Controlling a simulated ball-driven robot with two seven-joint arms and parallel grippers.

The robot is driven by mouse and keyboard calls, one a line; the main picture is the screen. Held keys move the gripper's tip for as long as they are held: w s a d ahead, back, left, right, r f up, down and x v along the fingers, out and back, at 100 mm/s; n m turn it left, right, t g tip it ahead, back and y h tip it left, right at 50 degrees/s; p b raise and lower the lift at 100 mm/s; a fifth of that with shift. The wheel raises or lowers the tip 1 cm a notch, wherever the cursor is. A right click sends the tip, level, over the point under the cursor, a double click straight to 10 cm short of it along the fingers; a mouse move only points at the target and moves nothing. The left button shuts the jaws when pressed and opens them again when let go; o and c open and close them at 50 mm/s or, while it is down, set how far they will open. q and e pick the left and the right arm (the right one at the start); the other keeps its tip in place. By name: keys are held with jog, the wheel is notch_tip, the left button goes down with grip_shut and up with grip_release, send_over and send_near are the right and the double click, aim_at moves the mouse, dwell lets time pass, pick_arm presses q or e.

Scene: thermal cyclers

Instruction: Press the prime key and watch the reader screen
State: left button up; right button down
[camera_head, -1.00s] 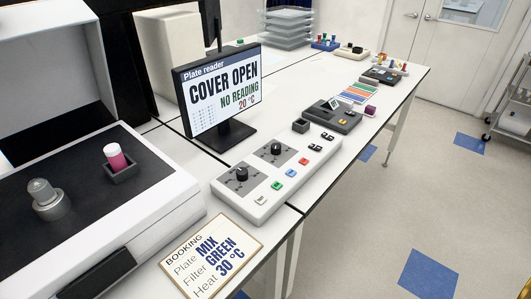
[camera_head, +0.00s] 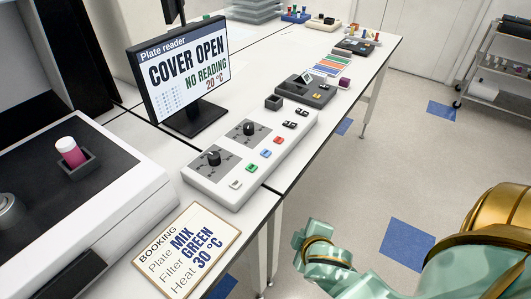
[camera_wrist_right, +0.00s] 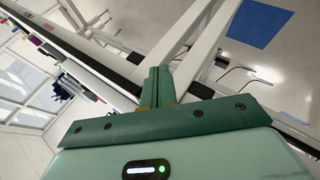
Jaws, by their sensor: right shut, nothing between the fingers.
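The white control panel (camera_head: 250,160) lies on the bench with two black knobs and white, green, blue, red and black keys; the key lettering is too small to read, so I cannot tell which is prime. The reader screen (camera_head: 185,68) behind it reads "COVER OPEN", "NO READING", "20 °C". My right gripper (camera_head: 299,240) is off the bench's front edge, right of and below the panel, touching no key. In the right wrist view its green fingers (camera_wrist_right: 157,80) are together and empty. My left gripper is out of view.
A booking card (camera_head: 187,250) reads MIX, GREEN, 30 °C. The plate reader (camera_head: 150,200) at left holds a pink-filled vial (camera_head: 70,152) in a dark holder. A dark device (camera_head: 305,90) stands beyond the panel. The floor (camera_head: 345,195) beside the bench is clear.

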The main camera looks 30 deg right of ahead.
jog(key=w+r+n+t, duration=0.1)
jog(key=w+r+t, duration=0.4)
jog(key=w+r, duration=0.45)
jog(key=w+a+r+n+t+y, duration=0.2)
jog(key=w+a+r+n+y, duration=0.25)
jog(key=r+n+y, duration=0.4)
jog(key=w+a+r+n+t+y, duration=0.35)
jog(key=a+r+n+y, duration=0.25)
jog(key=r+n+y, duration=0.3)
jog(key=w+d+f+n+g+h, duration=0.3)
jog(key=d+f+g+h, duration=0.1)
jog(key=d, duration=0.4)
jog(key=w+d+f+n+g+h, duration=0.3)
jog(key=d+g+h, duration=0.2)
jog(key=d+g, duration=0.1)
jog(key=shift+d+f, duration=0.4)
jog(key=shift+d, duration=0.45)
jog(key=shift+f+n, duration=0.1)
jog(key=shift+n, duration=0.15)
